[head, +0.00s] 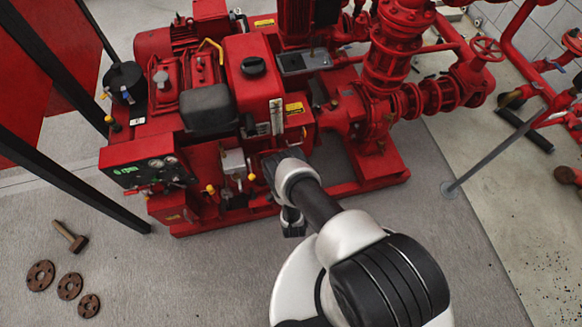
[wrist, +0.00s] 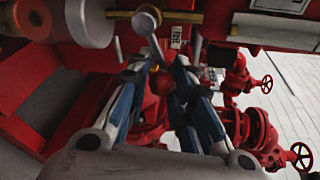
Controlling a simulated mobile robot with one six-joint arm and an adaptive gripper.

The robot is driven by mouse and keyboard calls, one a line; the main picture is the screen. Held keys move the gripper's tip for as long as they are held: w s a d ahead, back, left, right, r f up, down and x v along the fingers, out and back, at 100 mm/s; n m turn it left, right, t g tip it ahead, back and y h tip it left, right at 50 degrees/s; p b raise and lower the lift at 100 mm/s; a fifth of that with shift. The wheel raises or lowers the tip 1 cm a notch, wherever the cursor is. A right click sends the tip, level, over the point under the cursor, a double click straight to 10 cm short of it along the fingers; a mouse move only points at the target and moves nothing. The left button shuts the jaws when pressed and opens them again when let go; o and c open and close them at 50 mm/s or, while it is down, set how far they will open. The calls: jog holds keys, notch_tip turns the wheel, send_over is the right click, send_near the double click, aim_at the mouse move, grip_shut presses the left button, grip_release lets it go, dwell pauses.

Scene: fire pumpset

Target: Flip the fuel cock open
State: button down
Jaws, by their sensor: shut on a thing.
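A dark red knob (wrist: 162,83) shows between the fingers of my gripper (wrist: 161,68). The fingers are closed in around the lever end, one on each side; the exact contact is blurred. In the head view, my arm reaches to the front side of the red pumpset (head: 250,112), and its own links hide the fingers and the cock.
A small lettered label (wrist: 176,37) sits beside the cock. Red valves with handwheels (wrist: 302,157) stand at right in the wrist view. In the head view, a gauge panel (head: 150,172) is left of my arm.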

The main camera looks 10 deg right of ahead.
jog(key=shift+w+a+r+n+t, duration=0.1)
jog(key=shift+a+r+n+t, duration=0.15)
jog(key=shift+r+n, duration=0.35)
jog(key=shift+w+a+r+n+t, duration=0.15)
jog(key=shift+a+r+n, duration=0.15)
jog(key=shift+n, duration=0.5)
jog(key=shift+r, duration=0.1)
jog(key=c, duration=1.5)
grip_release()
jog(key=shift+s, duration=0.1)
jog(key=shift+o, duration=0.3)
jog(key=shift+s+h, duration=0.1)
jog(key=shift+h, duration=0.3)
jog(key=shift+f, duration=0.2)
jog(key=shift+s, duration=0.3)
jog(key=v, duration=0.7)
jog(key=shift+w+r, duration=0.1)
